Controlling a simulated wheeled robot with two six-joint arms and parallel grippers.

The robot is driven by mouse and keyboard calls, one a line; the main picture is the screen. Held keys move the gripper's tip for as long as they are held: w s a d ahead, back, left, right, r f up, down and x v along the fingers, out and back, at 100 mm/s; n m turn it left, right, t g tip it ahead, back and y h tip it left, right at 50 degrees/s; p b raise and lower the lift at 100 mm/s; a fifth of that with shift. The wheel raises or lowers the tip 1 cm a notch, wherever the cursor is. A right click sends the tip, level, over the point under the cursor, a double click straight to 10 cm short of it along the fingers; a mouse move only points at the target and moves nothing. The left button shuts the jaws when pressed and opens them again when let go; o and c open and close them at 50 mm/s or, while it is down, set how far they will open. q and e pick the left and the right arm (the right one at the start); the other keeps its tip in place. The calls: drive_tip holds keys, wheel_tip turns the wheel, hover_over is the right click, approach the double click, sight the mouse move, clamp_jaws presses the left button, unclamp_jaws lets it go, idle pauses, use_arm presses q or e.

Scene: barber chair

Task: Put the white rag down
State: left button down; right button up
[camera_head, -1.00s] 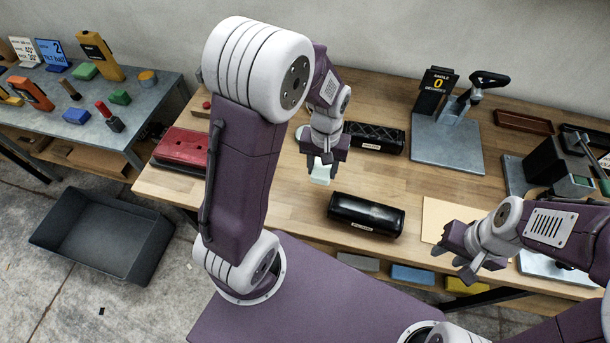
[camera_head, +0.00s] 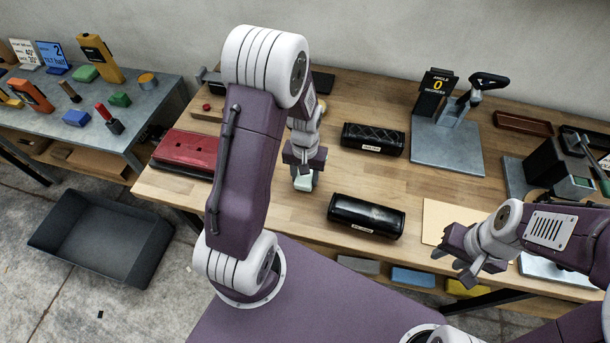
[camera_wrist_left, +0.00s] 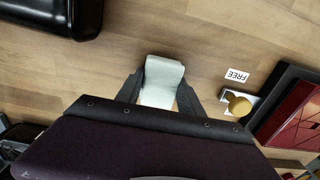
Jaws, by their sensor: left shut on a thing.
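The white rag (camera_wrist_left: 162,82) is a small pale folded piece. In the left wrist view it sits between the two fingers of my left gripper (camera_wrist_left: 160,100), which is shut on it. In the head view my left gripper (camera_head: 303,178) points down over the wooden bench, with the rag (camera_head: 304,182) showing at its fingertips. I cannot tell whether the rag touches the bench top. My right gripper (camera_head: 462,262) hangs near the front edge of the bench at the right, its fingers apart and nothing between them.
The wooden bench (camera_head: 265,205) has bare wood around the rag. A black roll (camera_head: 366,215) lies to the right, a quilted black roll (camera_head: 373,138) behind it, and a red case (camera_head: 186,153) to the left.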

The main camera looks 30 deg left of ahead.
use_arm(q)
drive_tip(key=shift+f, duration=0.2)
drive_tip(key=c, duration=1)
unclamp_jaws()
drive_tip(key=shift+s, duration=0.1)
drive_tip(key=shift+c, duration=0.2)
drive_tip(key=o, duration=0.3)
drive_tip(key=shift+d, duration=0.15)
drive_tip(key=shift+s, duration=0.1)
drive_tip(key=shift+f, duration=0.1)
